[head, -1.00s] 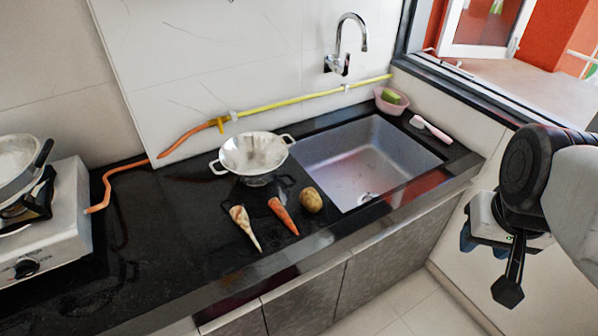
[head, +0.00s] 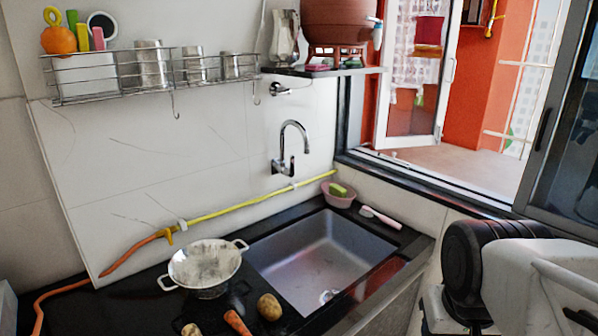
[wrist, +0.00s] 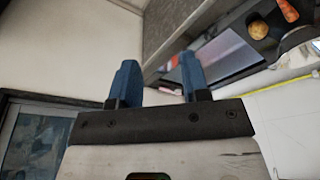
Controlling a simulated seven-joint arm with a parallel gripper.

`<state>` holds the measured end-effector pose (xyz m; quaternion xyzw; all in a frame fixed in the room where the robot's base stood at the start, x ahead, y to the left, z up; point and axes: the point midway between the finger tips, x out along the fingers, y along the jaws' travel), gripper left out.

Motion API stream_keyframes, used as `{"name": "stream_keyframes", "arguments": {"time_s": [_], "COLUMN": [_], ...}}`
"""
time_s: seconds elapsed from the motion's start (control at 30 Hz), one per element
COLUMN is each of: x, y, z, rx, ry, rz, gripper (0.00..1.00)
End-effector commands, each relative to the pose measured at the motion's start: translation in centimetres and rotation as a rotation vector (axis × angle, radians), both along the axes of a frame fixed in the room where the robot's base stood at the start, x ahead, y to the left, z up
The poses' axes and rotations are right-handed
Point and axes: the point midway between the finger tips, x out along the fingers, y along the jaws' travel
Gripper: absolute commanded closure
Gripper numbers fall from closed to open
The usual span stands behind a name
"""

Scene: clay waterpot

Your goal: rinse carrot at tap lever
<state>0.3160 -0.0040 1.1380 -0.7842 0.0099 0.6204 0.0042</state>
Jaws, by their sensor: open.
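The orange carrot (head: 237,322) lies on the black counter left of the sink, cut by the bottom edge of the head view; it also shows in the wrist view (wrist: 285,8). A chrome tap (head: 290,148) with its lever (head: 283,167) is on the white wall above the sink (head: 318,262). My gripper (wrist: 157,72) shows two blue fingers, apart and empty, in the wrist view. It is away from the carrot, in front of the counter at the right. In the head view its fingers are mostly hidden or cut off.
A potato (head: 269,307) and a pale root (head: 191,330) lie near the carrot. A metal colander (head: 205,268) stands left of the sink. A pink bowl (head: 338,199) and a brush (head: 380,217) sit behind it. A wire rack (head: 150,70) and a clay pot (head: 337,22) are above.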

Motion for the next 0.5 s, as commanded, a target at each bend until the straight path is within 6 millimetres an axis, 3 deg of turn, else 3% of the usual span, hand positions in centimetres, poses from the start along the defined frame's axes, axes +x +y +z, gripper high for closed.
{"name": "stream_keyframes", "arguments": {"time_s": [0.27, 0.37, 0.5], "x": [1.0, 2.5, 5.9], "y": [0.0, -0.1, -0.1], "z": [0.3, 0.6, 1.3], "rx": [-0.004, -0.011, -0.024], "ry": [-0.016, -0.042, -0.099], "rz": [0.0, 0.001, 0.004], "gripper": [0.51, 0.51, 0.51]}}
